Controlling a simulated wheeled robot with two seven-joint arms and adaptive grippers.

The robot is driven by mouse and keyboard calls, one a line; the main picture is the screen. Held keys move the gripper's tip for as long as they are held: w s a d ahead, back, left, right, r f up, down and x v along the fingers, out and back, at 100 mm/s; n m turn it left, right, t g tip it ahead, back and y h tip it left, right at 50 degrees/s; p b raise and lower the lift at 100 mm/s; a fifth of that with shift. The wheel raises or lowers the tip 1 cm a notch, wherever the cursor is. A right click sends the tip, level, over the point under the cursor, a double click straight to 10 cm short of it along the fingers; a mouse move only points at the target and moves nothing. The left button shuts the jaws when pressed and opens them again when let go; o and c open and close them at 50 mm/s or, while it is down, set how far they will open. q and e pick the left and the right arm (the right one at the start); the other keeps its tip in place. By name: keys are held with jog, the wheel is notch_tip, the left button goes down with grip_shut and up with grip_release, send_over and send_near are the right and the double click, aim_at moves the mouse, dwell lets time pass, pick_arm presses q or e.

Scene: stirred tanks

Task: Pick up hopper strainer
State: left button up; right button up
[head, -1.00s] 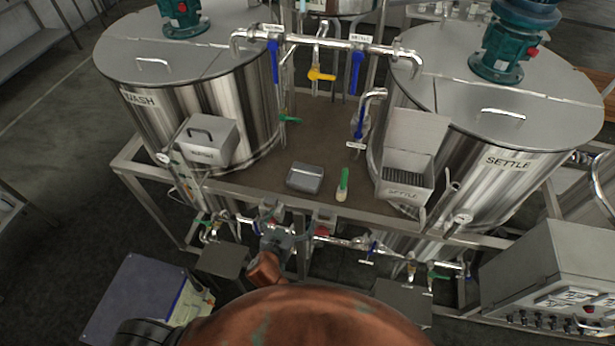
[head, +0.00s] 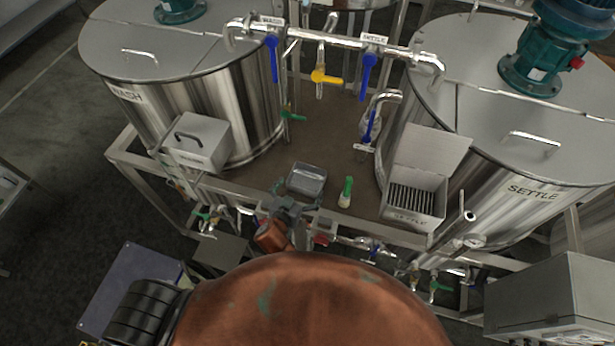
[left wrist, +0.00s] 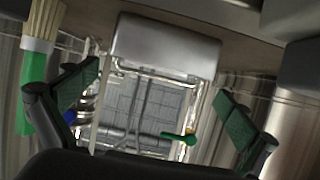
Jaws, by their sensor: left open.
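A shallow grey metal tray (head: 308,180) lies on the brown deck between the two tanks. It may be the hopper strainer; I cannot tell for sure. Its grey metal side also shows in the left wrist view (left wrist: 165,45), beyond the fingers. My left gripper (head: 297,198) is open and empty at the tray's near edge, with its green-padded fingers (left wrist: 158,90) spread wide. The SETTLE hopper (head: 412,222) stands at the right with its lid up and a dark slatted grate (head: 411,199) inside. My right gripper is not in view.
A green-handled brush (head: 347,190) stands just right of the tray and shows at the left wrist view's left edge (left wrist: 36,75). A closed lidded hopper (head: 198,142) is at the WASH tank (head: 190,95). Pipes and valves run below the deck's front edge.

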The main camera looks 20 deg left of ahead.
aim_at(311, 169)
pick_arm(q)
jog(key=x, duration=0.1)
jog(key=p+x, duration=0.1)
jog(key=x, duration=0.1)
jog(key=shift+w+d+r, duration=0.1)
jog(key=shift+d+r, duration=0.05)
jog(key=shift+r, duration=0.15)
jog(key=shift+x, duration=1.1)
jog(key=shift+w+f+p, duration=0.25)
jog(key=shift+w+p, duration=0.05)
jog(key=shift+w, duration=0.05)
jog(key=shift+w+f, duration=0.1)
jog(key=c, duration=0.7)
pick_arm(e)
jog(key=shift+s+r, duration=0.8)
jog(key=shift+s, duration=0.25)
